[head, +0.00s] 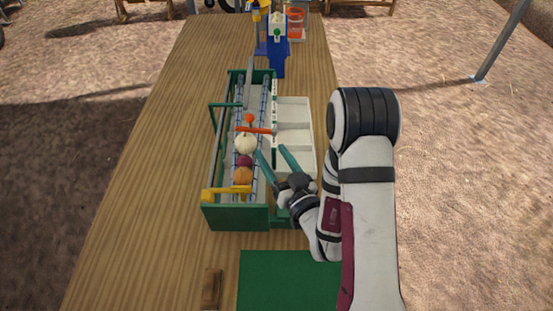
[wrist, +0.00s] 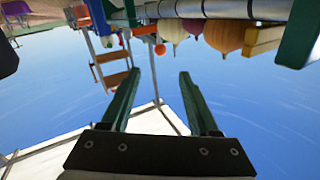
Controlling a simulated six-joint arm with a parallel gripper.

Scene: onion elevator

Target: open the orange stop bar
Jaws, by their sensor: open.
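The orange stop bar (head: 256,130) lies across the conveyor channel of the green-framed elevator, with an orange ball knob (head: 249,118) just beyond it. A white onion (head: 245,145), a purple onion (head: 245,161) and an orange-brown onion (head: 243,177) sit in line on the near side of the bar. My gripper (head: 270,152) is open and empty, at the right of the channel near the white onion. In the wrist view its fingers (wrist: 158,76) are spread with nothing between them. An orange ball (wrist: 160,49) shows beyond the fingertips there.
A yellow bar (head: 228,191) crosses the near end of the channel. White trays (head: 297,120) stand along its right side. A blue machine (head: 277,50) stands at the far end. A green mat (head: 285,280) lies in front. The table's left side is clear.

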